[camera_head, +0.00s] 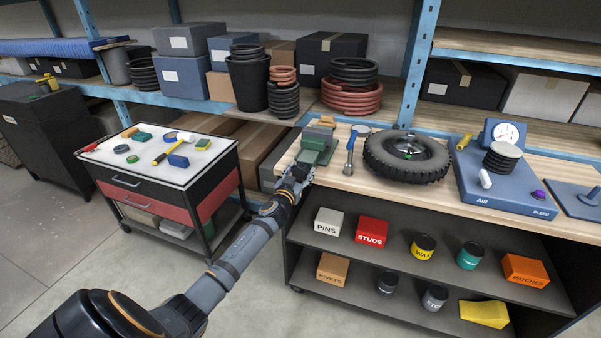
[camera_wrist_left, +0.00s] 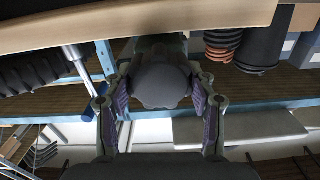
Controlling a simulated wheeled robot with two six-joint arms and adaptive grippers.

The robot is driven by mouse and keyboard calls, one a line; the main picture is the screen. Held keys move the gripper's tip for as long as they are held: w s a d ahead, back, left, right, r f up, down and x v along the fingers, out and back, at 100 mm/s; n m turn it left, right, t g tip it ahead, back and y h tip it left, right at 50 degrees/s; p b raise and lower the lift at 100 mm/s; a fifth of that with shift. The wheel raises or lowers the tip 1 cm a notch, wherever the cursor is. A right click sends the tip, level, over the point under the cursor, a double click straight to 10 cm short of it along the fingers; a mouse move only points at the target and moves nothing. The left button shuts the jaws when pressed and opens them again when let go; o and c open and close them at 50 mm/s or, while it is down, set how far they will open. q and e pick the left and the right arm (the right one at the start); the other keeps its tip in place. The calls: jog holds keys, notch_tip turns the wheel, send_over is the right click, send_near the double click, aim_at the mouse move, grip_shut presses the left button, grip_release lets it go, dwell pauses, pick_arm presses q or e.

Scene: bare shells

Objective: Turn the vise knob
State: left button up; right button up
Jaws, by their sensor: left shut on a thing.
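The green vise (camera_head: 316,147) stands at the left end of the wooden workbench top (camera_head: 345,180). Its grey lobed knob (camera_wrist_left: 160,84) faces the camera in the left wrist view. In the head view, my left gripper (camera_head: 298,172) hides the knob. My left gripper is at the front of the vise, with one finger on each side of the knob, shut on it. The palm side of the knob is clear to see in the wrist view. My right gripper is in neither view.
A blue-handled tool (camera_head: 350,158) and a tyre (camera_head: 406,155) lie right of the vise. A blue air station (camera_head: 510,190) is farther right. Shelves below hold boxes, such as a red studs box (camera_head: 371,232). A tool cart (camera_head: 160,180) stands left, with floor between.

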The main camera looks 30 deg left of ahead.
pick_arm(q)
jog(key=m, duration=0.5)
jog(key=shift+d, duration=0.1)
jog(key=m, duration=0.9)
jog(key=shift+d+f, duration=0.1)
jog(key=m+p, duration=0.1)
jog(key=m, duration=0.3)
jog(key=shift+f+m, duration=0.15)
jog(key=shift+m, duration=0.45)
jog(key=o, duration=1.2)
jog(key=shift+c, duration=0.2)
